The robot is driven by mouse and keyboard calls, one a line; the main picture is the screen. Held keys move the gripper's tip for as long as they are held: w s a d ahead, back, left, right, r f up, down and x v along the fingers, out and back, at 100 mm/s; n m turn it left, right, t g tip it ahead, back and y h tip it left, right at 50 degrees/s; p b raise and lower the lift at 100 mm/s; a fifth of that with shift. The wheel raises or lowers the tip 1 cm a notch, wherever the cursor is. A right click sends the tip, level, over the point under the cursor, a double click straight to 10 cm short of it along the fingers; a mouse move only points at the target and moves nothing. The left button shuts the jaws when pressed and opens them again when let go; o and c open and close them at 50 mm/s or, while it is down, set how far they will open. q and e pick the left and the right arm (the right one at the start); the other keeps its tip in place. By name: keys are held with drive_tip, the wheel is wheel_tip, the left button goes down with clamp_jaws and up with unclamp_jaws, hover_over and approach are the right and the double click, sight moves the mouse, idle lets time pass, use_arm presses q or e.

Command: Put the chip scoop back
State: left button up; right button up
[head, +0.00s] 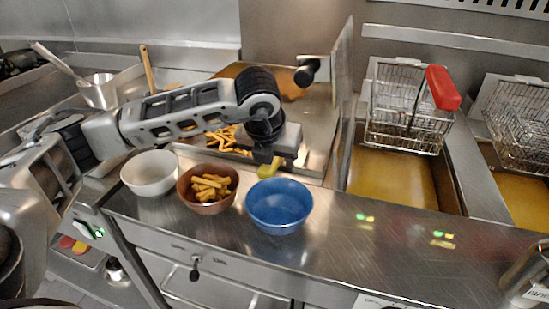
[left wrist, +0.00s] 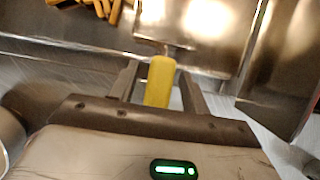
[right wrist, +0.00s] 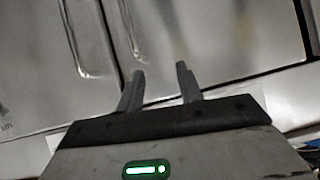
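The chip scoop shows in the left wrist view as a yellow handle (left wrist: 160,80) joined by a short neck to a shiny metal pan (left wrist: 192,22). In the head view, a yellow-green end of it (head: 268,168) shows just below my left gripper (head: 266,158), behind the blue bowl. The scoop's pan is mostly hidden in the head view by my gripper. My right gripper (right wrist: 160,75) is open and empty, in front of metal cabinet doors.
On the counter (head: 400,250) stand a white bowl (head: 150,173), a brown bowl (head: 195,200) holding chips and a blue bowl (head: 279,205). The chip tray (head: 318,150) lies behind. Fryer baskets (head: 400,110) hang at right, beyond an upright metal panel (head: 343,90).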

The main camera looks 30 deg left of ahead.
use_arm(q)
drive_tip(key=shift+r, duration=0.1)
use_arm(e)
drive_tip(key=shift+r, duration=0.1)
use_arm(q)
drive_tip(key=shift+r+p, duration=0.35)
drive_tip(key=shift+p, duration=0.15)
drive_tip(key=v, duration=0.7)
drive_tip(key=shift+s+r, duration=0.15)
drive_tip(key=shift+r, duration=0.15)
use_arm(e)
drive_tip(key=shift+s+d+f, duration=0.1)
drive_tip(key=shift+s+f, duration=0.1)
drive_tip(key=shift+f, duration=0.05)
